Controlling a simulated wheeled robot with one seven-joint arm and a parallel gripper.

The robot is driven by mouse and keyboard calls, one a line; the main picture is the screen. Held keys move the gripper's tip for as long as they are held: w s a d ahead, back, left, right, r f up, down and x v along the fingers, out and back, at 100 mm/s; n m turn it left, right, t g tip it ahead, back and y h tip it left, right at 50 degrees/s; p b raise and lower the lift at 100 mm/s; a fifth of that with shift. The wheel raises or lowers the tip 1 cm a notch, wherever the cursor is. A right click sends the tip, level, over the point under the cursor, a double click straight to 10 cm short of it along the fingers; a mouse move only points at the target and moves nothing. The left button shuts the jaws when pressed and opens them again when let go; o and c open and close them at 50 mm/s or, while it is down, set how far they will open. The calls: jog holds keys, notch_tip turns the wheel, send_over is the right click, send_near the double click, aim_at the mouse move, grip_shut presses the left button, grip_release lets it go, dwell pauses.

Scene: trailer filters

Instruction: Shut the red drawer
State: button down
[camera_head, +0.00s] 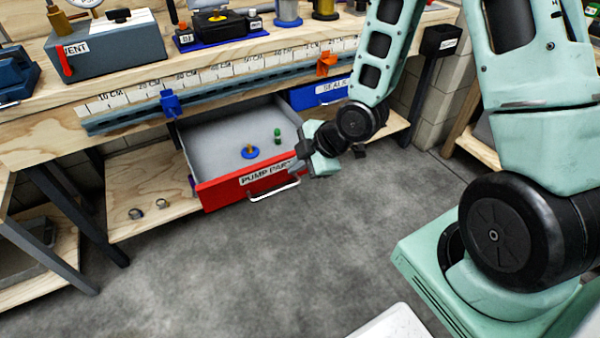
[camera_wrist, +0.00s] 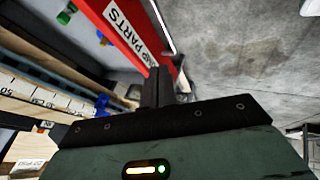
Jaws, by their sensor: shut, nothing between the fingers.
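The red drawer (camera_head: 226,188) hangs below the workbench and stands pulled out, with its grey inside showing. Its front bears a label reading PUMP PARTS and a silver handle (camera_head: 273,192). A blue part (camera_head: 250,152) and a small green part (camera_head: 277,136) lie in it. My gripper (camera_head: 299,168) is at the right end of the drawer front, fingers shut and empty. In the wrist view the fingers (camera_wrist: 157,87) are together close against the red front (camera_wrist: 135,30); whether they touch it I cannot tell.
A closed blue drawer (camera_head: 318,94) sits right of the red one. A ruler rail with a blue clamp (camera_head: 170,103) and an orange clamp (camera_head: 326,64) runs along the bench edge above. Two rings lie on the lower shelf (camera_head: 125,205). The grey floor in front is clear.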

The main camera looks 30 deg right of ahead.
aim_at(268, 171)
jog(key=w+f, duration=0.1)
jog(key=w+a+f, duration=0.1)
jog(key=w, duration=0.1)
jog(key=w+f, duration=0.1)
jog(key=w, duration=0.1)
jog(key=shift+w+a+f, duration=0.1)
jog(key=shift+a+f, duration=0.25)
jog(key=shift+a, duration=0.05)
jog(key=shift+w+b, duration=0.3)
jog(key=shift+w, duration=0.2)
